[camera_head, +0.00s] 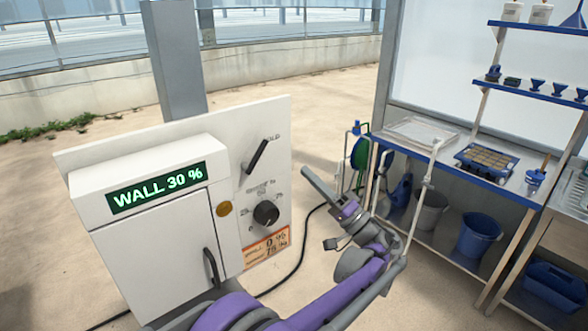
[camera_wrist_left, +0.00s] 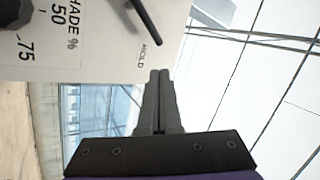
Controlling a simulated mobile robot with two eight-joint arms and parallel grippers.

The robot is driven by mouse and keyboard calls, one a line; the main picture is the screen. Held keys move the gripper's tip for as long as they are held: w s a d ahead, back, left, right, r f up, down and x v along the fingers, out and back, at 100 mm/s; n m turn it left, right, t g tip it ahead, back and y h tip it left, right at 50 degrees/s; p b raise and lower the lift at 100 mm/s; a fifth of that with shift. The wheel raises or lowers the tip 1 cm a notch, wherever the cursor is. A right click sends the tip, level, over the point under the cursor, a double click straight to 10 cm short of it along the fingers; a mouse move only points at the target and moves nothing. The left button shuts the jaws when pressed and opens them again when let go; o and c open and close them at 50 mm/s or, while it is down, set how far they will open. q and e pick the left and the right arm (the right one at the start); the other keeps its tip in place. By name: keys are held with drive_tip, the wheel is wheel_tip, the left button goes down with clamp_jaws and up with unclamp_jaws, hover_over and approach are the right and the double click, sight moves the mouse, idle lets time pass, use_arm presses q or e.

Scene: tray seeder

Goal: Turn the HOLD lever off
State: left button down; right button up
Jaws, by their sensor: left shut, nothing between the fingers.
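The HOLD lever (camera_head: 257,156) is a dark bar on the white control panel (camera_head: 283,112). It is tilted, with its upper end to the right, near the HOLD label. In the left wrist view the lever (camera_wrist_left: 145,20) shows in part, cut off by the top edge. My left gripper (camera_head: 305,170) is shut and empty, to the right of the lever and apart from it. In the left wrist view its fingertips (camera_wrist_left: 160,73) are together, just beyond the HOLD lettering. My right gripper is not in view.
A black dial (camera_head: 266,213) with a percent scale sits below the lever. A cabinet door handle (camera_head: 211,268) sticks out at lower left. A blue bench (camera_head: 450,167) with trays stands at right, buckets below.

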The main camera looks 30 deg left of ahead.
use_arm(q)
drive_tip(key=v, duration=0.4)
drive_tip(key=shift+w+d+r+b, duration=0.2)
drive_tip(key=shift+w+d+b, duration=0.1)
drive_tip(key=shift+w, duration=0.05)
